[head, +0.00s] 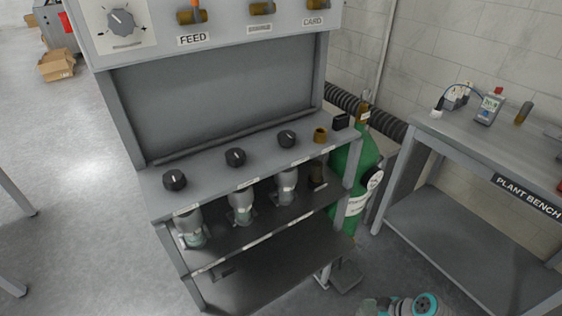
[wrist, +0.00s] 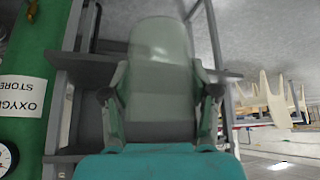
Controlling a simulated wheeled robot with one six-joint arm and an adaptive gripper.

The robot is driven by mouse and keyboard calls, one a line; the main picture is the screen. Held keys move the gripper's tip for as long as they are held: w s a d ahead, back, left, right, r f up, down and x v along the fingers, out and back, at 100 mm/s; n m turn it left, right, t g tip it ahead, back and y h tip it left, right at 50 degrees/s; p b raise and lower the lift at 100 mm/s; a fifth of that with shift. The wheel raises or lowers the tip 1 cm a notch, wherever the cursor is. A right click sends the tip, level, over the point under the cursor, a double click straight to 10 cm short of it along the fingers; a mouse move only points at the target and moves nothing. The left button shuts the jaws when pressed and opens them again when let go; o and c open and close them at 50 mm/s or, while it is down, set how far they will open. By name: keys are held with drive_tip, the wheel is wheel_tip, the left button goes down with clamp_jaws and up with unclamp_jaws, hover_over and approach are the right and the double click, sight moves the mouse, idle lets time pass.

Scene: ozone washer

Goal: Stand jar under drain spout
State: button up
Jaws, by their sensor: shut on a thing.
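My gripper (wrist: 160,95) is shut on a clear, pale greenish jar (wrist: 158,45) in the wrist view, one finger on each side of it. The wrist picture is upside down. In the head view the gripper and the held jar are out of frame; only part of my arm shows at the bottom right. Several similar jars stand on the upper shelf of the grey washer: left (head: 190,229), middle (head: 242,206) and right (head: 286,186). A dark brown piece (head: 317,174) hangs under the deck at the right, below a brass ring; it may be the drain spout.
The washer's lower shelf (head: 285,272) looks bare. A green oxygen cylinder (head: 350,205) stands close at its right; it also shows in the wrist view (wrist: 22,50). A plant bench (head: 470,150) with bottles stands farther right. Black knobs line the deck.

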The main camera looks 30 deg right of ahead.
drive_tip(key=w+a+r+m+h, duration=0.15)
drive_tip(key=w+a, duration=0.25)
drive_tip(key=w, duration=0.4)
drive_tip(key=w+a+r+m, duration=0.1)
drive_tip(key=w+a+r, duration=0.1)
drive_tip(key=w+a, duration=0.35)
drive_tip(key=w+a+r+m, duration=0.2)
drive_tip(key=w+a+r, duration=0.4)
drive_tip(key=w+a, duration=0.6)
wheel_tip(320, 180, down, 12)
drive_tip(key=s, duration=0.2)
drive_tip(key=shift+s+a+r+h, duration=0.2)
drive_tip(key=shift+s+h, duration=0.1)
drive_tip(key=shift+h, duration=0.15)
